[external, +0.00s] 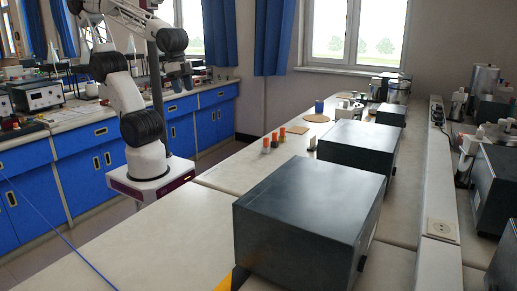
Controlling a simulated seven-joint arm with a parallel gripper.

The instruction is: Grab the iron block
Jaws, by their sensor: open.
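My gripper (181,82) is small in the external view, at the end of my raised arm on the left. It is open, with nothing visible between its fingers. It is high up and well apart from the items on the central bench. I cannot pick out the iron block for certain. A small dark piece with a pale top (312,144) stands on the bench beside the orange-topped pieces, but its material is too small to tell.
Several small orange-topped pieces (275,139) stand near the left edge of the central bench (215,225). A round brown mat (318,118) and a blue cup (319,106) are behind them. Large dark boxes (310,215) fill the bench's right side. Its near left surface is clear.

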